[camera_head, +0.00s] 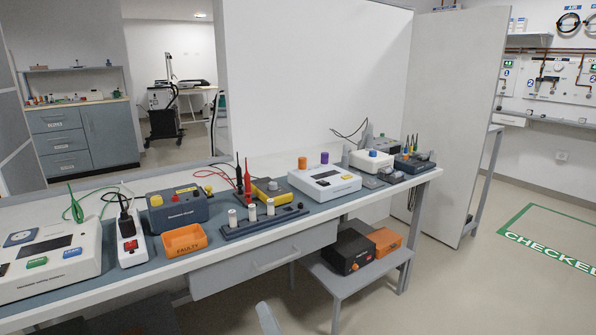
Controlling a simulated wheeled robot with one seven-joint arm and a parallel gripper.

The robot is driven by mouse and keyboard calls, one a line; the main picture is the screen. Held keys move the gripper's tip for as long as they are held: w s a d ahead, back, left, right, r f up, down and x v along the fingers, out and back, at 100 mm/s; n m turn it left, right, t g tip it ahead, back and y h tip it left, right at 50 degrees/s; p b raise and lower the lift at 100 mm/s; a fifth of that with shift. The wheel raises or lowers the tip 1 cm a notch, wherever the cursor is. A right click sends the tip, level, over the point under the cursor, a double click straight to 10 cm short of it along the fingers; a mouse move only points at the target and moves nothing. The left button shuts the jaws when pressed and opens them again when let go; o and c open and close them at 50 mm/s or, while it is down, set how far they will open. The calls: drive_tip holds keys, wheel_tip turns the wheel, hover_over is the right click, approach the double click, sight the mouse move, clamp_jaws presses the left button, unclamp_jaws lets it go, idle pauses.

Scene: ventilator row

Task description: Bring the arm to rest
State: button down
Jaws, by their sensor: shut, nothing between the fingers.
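My gripper does not show clearly in the head view, and neither do its fingertips. A small pale grey-blue shape rises from the bottom edge, left of the low side shelf; I cannot tell what it is. A long workbench (225,258) with a blue-grey top and white front edge runs from the lower left to the centre right.
The bench carries an orange FAULTY bin (184,240), a rack (265,222) with white cylinders, a white console (324,181) and a power strip (130,238). A low shelf (372,284) holds two boxes. Open floor (480,290) lies at right, beside a partition (450,120).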

drive_tip(key=s+d+f+n+t+h, duration=0.1)
drive_tip(key=s+d+f+n+h, duration=0.15)
drive_tip(key=s+d, duration=0.7)
drive_tip(key=s+d+f+n+h, duration=0.2)
drive_tip(key=s+d+n, duration=0.1)
drive_tip(key=s+d, duration=0.6)
drive_tip(key=s+d+r+g+h, duration=0.1)
drive_tip(key=s+d, duration=0.2)
drive_tip(key=s, duration=0.6)
drive_tip(key=s+d+n+g+h, duration=0.1)
drive_tip(key=s+d+h, duration=0.1)
drive_tip(key=s, duration=0.6)
drive_tip(key=s+d+r+g+h, duration=0.1)
drive_tip(key=s+d, duration=0.2)
drive_tip(key=s, duration=0.6)
wheel_tip(320, 180, up, 19)
drive_tip(key=p, duration=1.9)
drive_tip(key=shift+g, duration=0.3)
drive_tip(key=shift+w+f, duration=0.1)
